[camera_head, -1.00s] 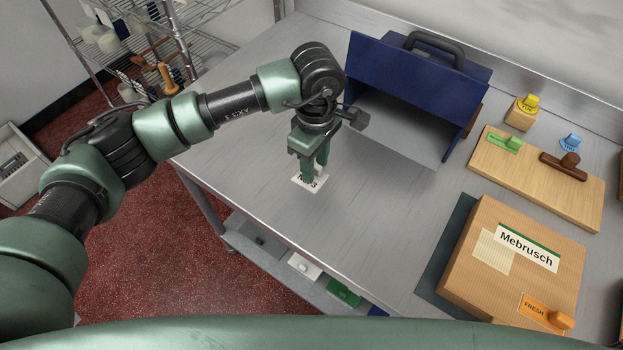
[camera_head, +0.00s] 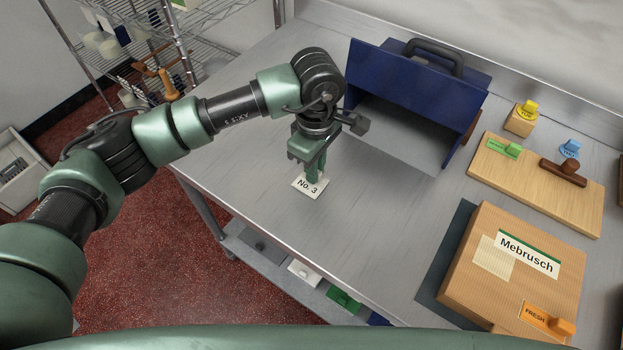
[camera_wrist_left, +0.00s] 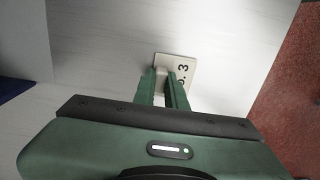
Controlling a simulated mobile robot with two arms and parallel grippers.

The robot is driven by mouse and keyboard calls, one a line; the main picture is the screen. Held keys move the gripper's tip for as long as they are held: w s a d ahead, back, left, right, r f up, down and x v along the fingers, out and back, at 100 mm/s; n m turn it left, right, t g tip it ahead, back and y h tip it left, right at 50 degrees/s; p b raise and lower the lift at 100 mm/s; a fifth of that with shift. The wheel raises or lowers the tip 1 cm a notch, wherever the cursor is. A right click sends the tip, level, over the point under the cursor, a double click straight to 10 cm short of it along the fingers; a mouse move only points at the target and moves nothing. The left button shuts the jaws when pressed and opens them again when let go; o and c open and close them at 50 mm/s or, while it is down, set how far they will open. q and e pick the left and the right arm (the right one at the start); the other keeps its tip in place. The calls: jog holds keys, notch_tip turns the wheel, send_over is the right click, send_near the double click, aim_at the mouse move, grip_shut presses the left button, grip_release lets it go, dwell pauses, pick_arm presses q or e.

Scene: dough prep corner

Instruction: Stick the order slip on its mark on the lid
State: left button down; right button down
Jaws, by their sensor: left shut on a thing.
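The order slip (camera_head: 306,189) is a small white card reading "No. 3" near the front left edge of the table. My left gripper (camera_head: 315,176) points down and is shut on the slip's raised grip. In the left wrist view the slip (camera_wrist_left: 187,70) shows beyond the fingers (camera_wrist_left: 165,82), which partly hide it; whether it touches the table is hard to tell. The cardboard box (camera_head: 475,265) at the right has a lid with a "Mebrusch" label (camera_head: 528,254) and a pale square mark (camera_head: 493,258) beside it. My right gripper is out of view.
An orange "FRESH" tag (camera_head: 547,319) sits on the box's near right corner. A blue open-fronted case (camera_head: 410,85) stands behind my gripper. A wooden board (camera_head: 535,190) with a green tag and a stamp lies at the right. Bare table (camera_head: 370,230) lies between slip and box.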

pick_arm(q)
jog(key=shift+r, duration=0.7)
jog(key=shift+r, duration=0.2)
jog(key=shift+r+p, duration=0.7)
jog(key=shift+r, duration=1.2)
